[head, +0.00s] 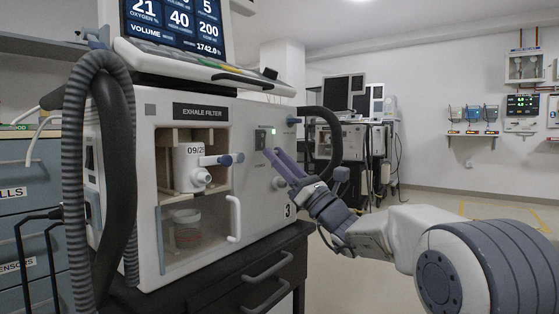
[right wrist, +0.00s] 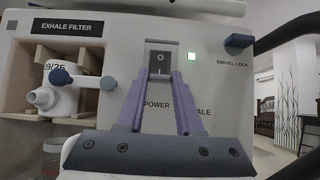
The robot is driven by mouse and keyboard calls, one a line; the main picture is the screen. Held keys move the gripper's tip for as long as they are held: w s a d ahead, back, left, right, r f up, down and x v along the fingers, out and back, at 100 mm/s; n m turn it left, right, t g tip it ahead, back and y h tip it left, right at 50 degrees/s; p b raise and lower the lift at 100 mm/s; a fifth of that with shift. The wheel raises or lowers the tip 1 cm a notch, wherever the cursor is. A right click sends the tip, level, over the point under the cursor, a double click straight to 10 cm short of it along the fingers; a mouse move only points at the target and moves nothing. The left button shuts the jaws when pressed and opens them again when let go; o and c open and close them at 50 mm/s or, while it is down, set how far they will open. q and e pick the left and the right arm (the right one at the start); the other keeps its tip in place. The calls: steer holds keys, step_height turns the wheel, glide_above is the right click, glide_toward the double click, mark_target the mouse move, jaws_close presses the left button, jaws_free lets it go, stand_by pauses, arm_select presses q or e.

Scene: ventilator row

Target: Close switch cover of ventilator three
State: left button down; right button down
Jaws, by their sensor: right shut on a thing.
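Ventilator three (head: 262,205), a white cabinet marked 3, stands at the middle of the head view. Its power switch (right wrist: 159,62) is a dark rocker in a grey surround above the word POWER; the switch area also shows in the head view (head: 262,138). My right gripper (head: 268,152) reaches in from the right with its purple fingers against the front panel. In the right wrist view, its fingertips (right wrist: 161,76) are on both sides of the switch's lower part, shut on the switch cover. The cover's exact outline and angle are hard to make out. My left gripper is not in view.
The open-fronted exhale filter bay (head: 190,180) is to the left, with a white handle (head: 234,218) below. A dark hose (head: 325,140) curves close to my right gripper.

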steer(key=shift+a, duration=0.1)
steer(key=c, duration=0.6)
jaws_free()
steer(key=shift+o, duration=0.2)
steer(key=p+v, duration=0.3)
steer(key=v, duration=0.7)
steer(key=shift+d+f, duration=0.2)
steer(key=shift+d, duration=0.05)
steer(key=shift+s, duration=0.1)
